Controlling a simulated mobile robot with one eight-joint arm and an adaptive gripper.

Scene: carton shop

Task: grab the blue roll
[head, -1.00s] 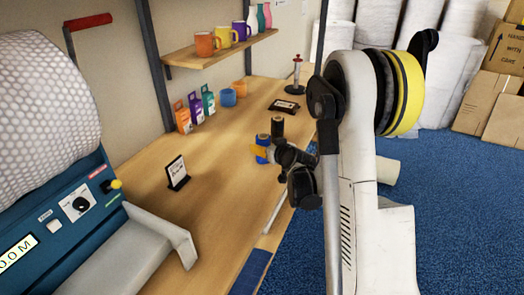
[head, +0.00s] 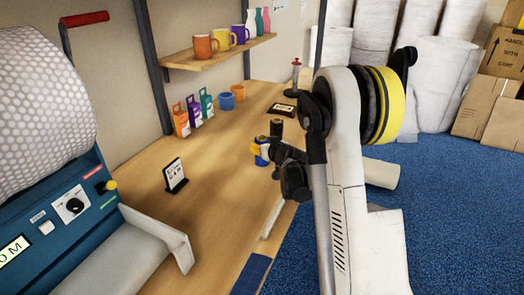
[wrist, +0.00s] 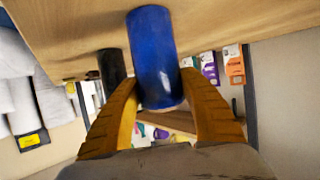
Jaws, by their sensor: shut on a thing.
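The blue roll (wrist: 153,55) stands on the wooden table and fills the middle of the wrist view, between the two yellow fingers. My gripper (wrist: 162,92) is shut on it, one finger on each side. In the head view the blue roll (head: 262,159) is small and partly hidden by my gripper (head: 258,151) and wrist. A black roll (wrist: 112,70) is just beside the blue one, also visible behind it in the head view (head: 276,128).
A small sign (head: 175,175) stands on the table (head: 215,190). Small cartons (head: 193,111) and two cups line the wall side, below a shelf (head: 220,53) of mugs. A blue machine (head: 75,215) with bubble wrap is at left. A dark tray (head: 283,109) lies farther back.

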